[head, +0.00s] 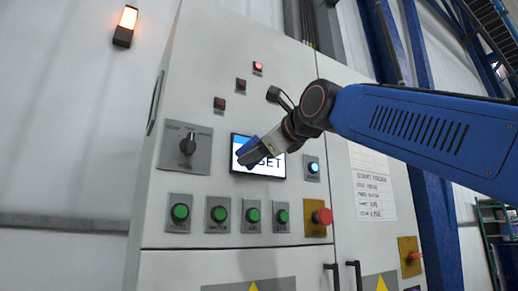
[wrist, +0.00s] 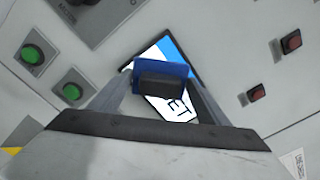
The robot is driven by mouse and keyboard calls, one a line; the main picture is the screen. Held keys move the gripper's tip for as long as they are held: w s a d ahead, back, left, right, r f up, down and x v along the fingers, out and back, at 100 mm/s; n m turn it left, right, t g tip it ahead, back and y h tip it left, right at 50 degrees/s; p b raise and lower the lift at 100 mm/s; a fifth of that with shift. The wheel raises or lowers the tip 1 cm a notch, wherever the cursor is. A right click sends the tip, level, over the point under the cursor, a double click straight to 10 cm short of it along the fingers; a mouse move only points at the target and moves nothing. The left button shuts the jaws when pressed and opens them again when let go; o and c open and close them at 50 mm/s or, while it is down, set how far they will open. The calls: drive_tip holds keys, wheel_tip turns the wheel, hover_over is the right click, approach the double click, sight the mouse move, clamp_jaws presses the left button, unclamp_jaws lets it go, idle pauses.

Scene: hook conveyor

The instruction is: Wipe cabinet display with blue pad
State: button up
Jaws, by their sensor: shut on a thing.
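The cabinet display (head: 272,170) is a small dark-framed screen on the grey cabinet front. It shows blue and white with large dark letters, of which "ET" is readable. My gripper (head: 252,152) is in front of its upper left part and hides some of it. In the wrist view my gripper (wrist: 160,90) is shut on the blue pad (wrist: 174,69), a small blue block with a dark grip. The pad covers the middle of the display (wrist: 178,106) there. In the head view the pad (head: 247,150) is at the fingertips. I cannot tell whether it touches the screen.
A rotary switch (head: 187,146) is left of the display. Several green buttons (head: 219,213) and a red emergency button (head: 322,216) are below it. A lit blue-white button (head: 313,167) is to its right. Red lamps (head: 258,67) are above. Cabinet handles (head: 353,276) stick out below.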

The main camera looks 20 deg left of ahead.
sight(280, 160)
drive_tip(key=shift+x, duration=0.8)
drive_tip(key=shift+w+d, duration=1.3)
drive_tip(key=shift+w, duration=0.1)
drive_tip(key=shift+w+d, duration=1.15)
drive_tip(key=shift+w, duration=0.25)
drive_tip(key=shift+w+d, duration=1.1)
drive_tip(key=shift+w, duration=0.35)
drive_tip(key=shift+s+a, duration=0.55)
drive_tip(key=shift+s, duration=0.25)
drive_tip(key=shift+s+a, duration=0.55)
drive_tip(key=shift+s, duration=0.2)
drive_tip(key=shift+s+a, duration=2.5)
drive_tip(key=shift+s, duration=0.15)
